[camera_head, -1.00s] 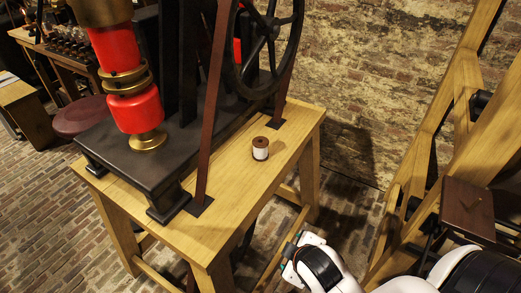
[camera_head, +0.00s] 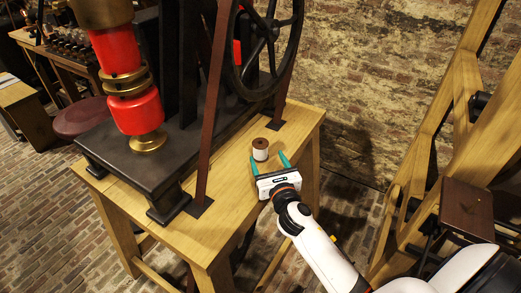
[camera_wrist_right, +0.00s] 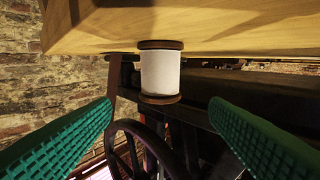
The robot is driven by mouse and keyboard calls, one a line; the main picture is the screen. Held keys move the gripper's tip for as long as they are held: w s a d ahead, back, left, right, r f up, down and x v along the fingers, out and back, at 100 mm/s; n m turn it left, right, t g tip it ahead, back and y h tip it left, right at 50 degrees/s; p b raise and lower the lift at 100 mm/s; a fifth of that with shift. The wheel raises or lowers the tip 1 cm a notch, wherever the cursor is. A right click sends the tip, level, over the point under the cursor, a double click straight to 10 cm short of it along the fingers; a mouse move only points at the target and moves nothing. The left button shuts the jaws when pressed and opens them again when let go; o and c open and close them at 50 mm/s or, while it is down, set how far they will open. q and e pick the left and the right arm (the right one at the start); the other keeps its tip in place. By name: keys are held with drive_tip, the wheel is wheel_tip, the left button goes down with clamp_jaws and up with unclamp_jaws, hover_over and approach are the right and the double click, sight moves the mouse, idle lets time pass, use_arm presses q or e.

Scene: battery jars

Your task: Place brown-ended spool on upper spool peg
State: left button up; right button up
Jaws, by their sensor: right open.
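The brown-ended spool (camera_head: 260,150) stands upright on the wooden table, with white winding between brown ends. It also shows in the right wrist view (camera_wrist_right: 160,72), in an upside-down picture, between and beyond the fingers. My right gripper (camera_head: 268,161) is open, its two green fingers spread and pointing at the spool from the near side. The fingers (camera_wrist_right: 160,135) show nothing held between them in the right wrist view. I cannot make out the upper spool peg. My left gripper is not in view.
The wooden table (camera_head: 232,197) carries a black machine base (camera_head: 130,160) with red and brass parts, a large black wheel (camera_head: 270,45) and slanted brown posts (camera_head: 212,105). A brick wall (camera_head: 350,70) stands behind. A timber frame (camera_head: 425,150) stands at the right.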

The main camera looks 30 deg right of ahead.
sight(258, 141)
drive_tip(key=w, duration=0.3)
drive_tip(key=w+d, duration=0.1)
drive_tip(key=w, duration=0.6)
drive_tip(key=shift+d+f, duration=0.4)
drive_tip(key=shift+s, duration=0.1)
drive_tip(key=c, duration=1.1)
drive_tip(key=shift+c, duration=0.2)
drive_tip(key=shift+r, duration=0.55)
wheel_tip(258, 141, up, 3)
drive_tip(key=shift+s+f+p, duration=0.1)
drive_tip(key=shift+s+p, duration=0.05)
drive_tip(key=shift+p, duration=0.4)
drive_tip(key=s+a, duration=0.3)
drive_tip(key=s, duration=1.4)
drive_tip(key=shift+s+a+f+b, duration=0.15)
drive_tip(key=shift+s+a+b, duration=0.05)
drive_tip(key=shift+b, duration=0.15)
